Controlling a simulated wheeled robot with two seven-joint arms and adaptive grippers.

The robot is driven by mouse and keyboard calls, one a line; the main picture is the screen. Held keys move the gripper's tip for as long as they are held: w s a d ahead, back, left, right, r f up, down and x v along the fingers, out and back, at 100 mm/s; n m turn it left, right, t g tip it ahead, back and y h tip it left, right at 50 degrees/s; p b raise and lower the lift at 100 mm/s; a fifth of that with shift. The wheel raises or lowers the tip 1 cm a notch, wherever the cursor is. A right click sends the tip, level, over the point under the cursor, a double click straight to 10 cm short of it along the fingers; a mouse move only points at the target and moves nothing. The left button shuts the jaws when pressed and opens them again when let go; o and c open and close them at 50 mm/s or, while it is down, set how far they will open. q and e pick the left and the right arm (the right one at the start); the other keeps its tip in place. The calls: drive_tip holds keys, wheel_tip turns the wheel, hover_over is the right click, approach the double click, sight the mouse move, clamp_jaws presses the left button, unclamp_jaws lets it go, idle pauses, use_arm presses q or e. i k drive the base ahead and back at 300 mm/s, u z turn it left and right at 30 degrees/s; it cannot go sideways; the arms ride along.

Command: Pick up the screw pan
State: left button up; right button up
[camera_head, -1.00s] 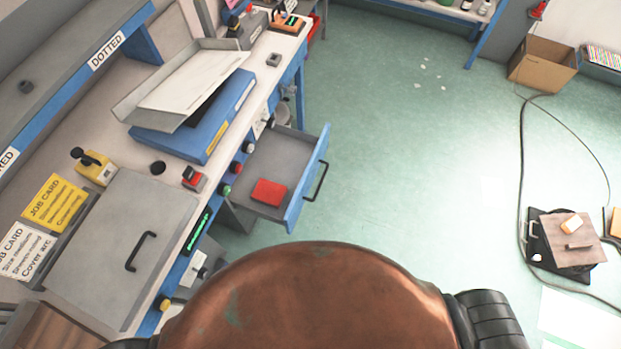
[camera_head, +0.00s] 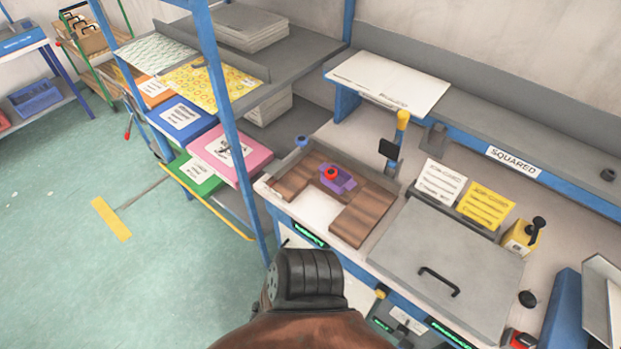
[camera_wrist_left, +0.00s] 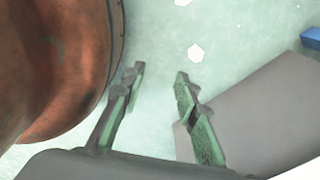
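I cannot pick out a screw pan for certain in the views of this moment. In the head view, a small purple piece with a red knob (camera_head: 338,178) sits on a U-shaped wooden board (camera_head: 366,212) at the workbench's left end. My left gripper (camera_wrist_left: 158,82) shows only in its wrist view. Its two green-padded fingers are apart with nothing between them, above pale green floor. My right gripper is in neither current view.
A grey hatch with a black handle (camera_head: 440,281) lies in the bench top. Left of the bench stands a blue-framed rack (camera_head: 226,118) with coloured folders. Open floor (camera_head: 65,235) lies to the left. A blue binder (camera_head: 562,312) stands at the right.

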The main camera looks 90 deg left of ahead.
sight(344, 181)
drive_tip(key=u, duration=2.55)
